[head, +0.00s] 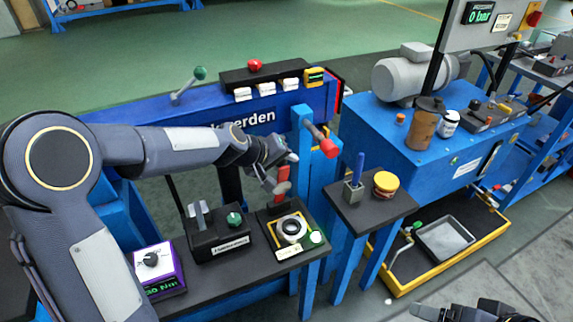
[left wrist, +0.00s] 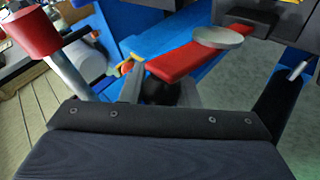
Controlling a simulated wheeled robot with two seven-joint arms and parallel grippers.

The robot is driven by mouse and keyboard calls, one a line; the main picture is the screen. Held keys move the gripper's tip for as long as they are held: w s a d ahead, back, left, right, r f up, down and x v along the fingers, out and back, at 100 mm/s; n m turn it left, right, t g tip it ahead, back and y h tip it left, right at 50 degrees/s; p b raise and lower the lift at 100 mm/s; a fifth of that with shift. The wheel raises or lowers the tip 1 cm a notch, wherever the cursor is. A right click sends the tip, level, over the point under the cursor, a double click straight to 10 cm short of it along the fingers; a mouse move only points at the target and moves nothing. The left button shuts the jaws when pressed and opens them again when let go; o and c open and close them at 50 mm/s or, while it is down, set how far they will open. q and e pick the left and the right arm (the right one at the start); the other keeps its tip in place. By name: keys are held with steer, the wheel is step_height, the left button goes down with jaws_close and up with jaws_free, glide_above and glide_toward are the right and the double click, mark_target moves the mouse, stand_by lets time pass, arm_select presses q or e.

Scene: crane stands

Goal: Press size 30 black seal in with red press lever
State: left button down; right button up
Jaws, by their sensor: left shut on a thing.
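My left gripper (head: 280,172) hangs over the front bench, beside the blue press post. It is shut on what looks like a red bar (head: 284,180); the grip is partly hidden. In the left wrist view a red bar (left wrist: 190,60) with a grey disc (left wrist: 218,37) shows beyond my gripper. The red press lever (head: 328,146) sticks out from the post (head: 303,118), apart from my gripper; its red handle also shows in the left wrist view (left wrist: 30,32). Below, a pale ring-shaped housing (head: 291,229) sits in a yellow-edged fixture. I cannot make out a black seal. My right gripper (head: 470,312) is at the lower right edge.
A purple torque box (head: 158,270) and a dark block with a green knob (head: 218,232) stand on the bench. A small side table (head: 372,210) holds a blue-handled tool (head: 356,172) and a yellow-red tin (head: 386,184). A blue machine (head: 430,150) stands behind.

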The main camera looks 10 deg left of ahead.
arm_select(q)
steer(key=shift+w+a, duration=0.15)
steer(key=c, duration=1.1)
jaws_free()
steer(key=shift+f, duration=0.1)
steer(key=p+v, duration=0.1)
steer(key=v, duration=0.6)
steer(key=shift+s+r, duration=0.25)
steer(key=shift+s, duration=0.05)
steer(key=shift+a, duration=0.1)
